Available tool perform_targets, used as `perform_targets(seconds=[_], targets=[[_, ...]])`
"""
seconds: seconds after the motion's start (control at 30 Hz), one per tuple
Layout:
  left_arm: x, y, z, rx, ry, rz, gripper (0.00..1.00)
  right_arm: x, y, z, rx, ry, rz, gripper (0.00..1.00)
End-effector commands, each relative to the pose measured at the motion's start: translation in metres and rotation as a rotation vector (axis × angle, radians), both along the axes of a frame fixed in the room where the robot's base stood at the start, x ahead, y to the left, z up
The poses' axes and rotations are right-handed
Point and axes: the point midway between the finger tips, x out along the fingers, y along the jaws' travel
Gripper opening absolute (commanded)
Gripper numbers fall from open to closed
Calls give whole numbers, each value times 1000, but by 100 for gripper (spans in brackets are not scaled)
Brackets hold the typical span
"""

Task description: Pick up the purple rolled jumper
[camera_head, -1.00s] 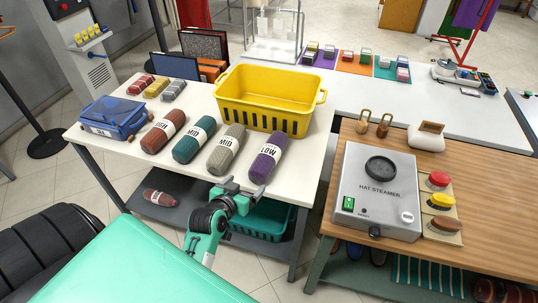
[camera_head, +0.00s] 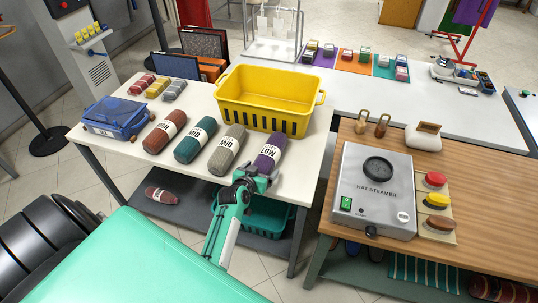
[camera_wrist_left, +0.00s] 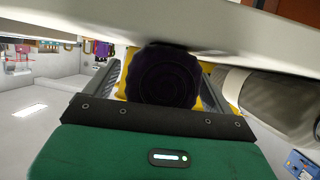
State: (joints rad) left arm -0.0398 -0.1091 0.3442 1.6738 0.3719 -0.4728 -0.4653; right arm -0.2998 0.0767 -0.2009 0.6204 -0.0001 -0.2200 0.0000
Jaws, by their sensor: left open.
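The purple rolled jumper (camera_head: 270,150) lies on the white table at the right end of a row of rolls, with a white band marked LOW. My left gripper (camera_head: 259,171) is at its near end, open. In the left wrist view the dark round end of the purple roll (camera_wrist_left: 163,77) sits between the two open fingers, which reach along its sides. The picture does not show whether they touch it. My right gripper is not in view.
A grey roll (camera_head: 228,148) lies just left of the purple one. A yellow basket (camera_head: 268,86) stands behind the rolls. A hat steamer (camera_head: 373,190) stands on the wooden table to the right. Below the white table is a shelf with a teal crate (camera_head: 268,213).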

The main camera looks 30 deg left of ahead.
Motion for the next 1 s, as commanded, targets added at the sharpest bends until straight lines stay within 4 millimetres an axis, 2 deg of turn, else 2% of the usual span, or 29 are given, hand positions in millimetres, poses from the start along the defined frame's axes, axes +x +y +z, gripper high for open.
perform_targets(seconds=[0.1, 0.37, 0.47, 0.7, 1.0], targets=[[8, 1, -3, 1, 0, 1, 87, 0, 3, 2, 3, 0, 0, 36], [9, 1, -5, 1, 0, 1, 87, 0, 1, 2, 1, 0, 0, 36], [9, 1, -5, 1, 0, 1, 71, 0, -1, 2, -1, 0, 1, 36], [9, 2, -3, 2, -3, 1, 27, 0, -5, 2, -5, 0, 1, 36], [9, 1, -1, 2, -3, 1, 27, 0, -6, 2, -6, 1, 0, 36]])
